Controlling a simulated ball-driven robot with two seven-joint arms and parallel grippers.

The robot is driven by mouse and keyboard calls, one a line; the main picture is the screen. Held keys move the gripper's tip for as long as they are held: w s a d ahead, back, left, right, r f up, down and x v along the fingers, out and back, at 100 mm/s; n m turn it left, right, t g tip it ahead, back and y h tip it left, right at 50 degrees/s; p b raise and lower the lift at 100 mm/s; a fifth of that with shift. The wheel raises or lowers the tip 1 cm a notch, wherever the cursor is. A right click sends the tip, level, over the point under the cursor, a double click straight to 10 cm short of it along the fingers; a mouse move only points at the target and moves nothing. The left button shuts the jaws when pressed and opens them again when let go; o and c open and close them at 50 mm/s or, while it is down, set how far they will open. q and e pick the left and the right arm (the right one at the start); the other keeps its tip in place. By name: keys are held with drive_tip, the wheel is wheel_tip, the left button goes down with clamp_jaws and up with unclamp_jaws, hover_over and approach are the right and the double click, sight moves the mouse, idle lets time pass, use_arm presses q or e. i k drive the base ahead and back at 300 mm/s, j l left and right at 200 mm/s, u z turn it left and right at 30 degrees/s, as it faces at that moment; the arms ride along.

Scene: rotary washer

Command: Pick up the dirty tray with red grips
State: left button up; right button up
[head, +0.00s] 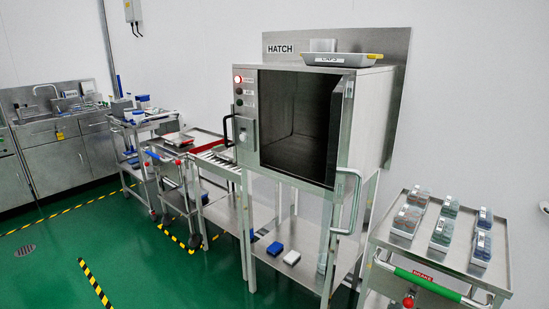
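A small tray with red along its edges (178,138) lies on the top shelf of a steel cart left of the hatch machine. It is small in the head view, and I cannot tell whether it is dirty. A second, grey tray with yellow grips and a label (341,60) rests on top of the hatch machine. Neither of my grippers is in view.
The hatch machine (372,120) stands in the middle with its chamber open and dark. A cart with several labelled stacks (478,262) is at right. The tray's cart (205,141) has red knobs. Green floor (140,245) is clear in front at left.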

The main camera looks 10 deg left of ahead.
sight(177, 140)
drive_tip(key=i+j, duration=0.15)
drive_tip(key=j, duration=0.2)
drive_tip(key=i+j, duration=0.2)
drive_tip(key=j, duration=0.15)
drive_tip(key=i+j, duration=0.15)
drive_tip(key=j, duration=0.2)
drive_tip(key=i+j+z, duration=0.1)
drive_tip(key=j, duration=0.25)
drive_tip(key=i+j, duration=0.4)
drive_tip(key=j, duration=0.3)
drive_tip(key=i+j, duration=0.15)
drive_tip(key=j, duration=0.2)
drive_tip(key=i+j+z, duration=0.1)
drive_tip(key=j, duration=0.25)
drive_tip(key=i, duration=0.05)
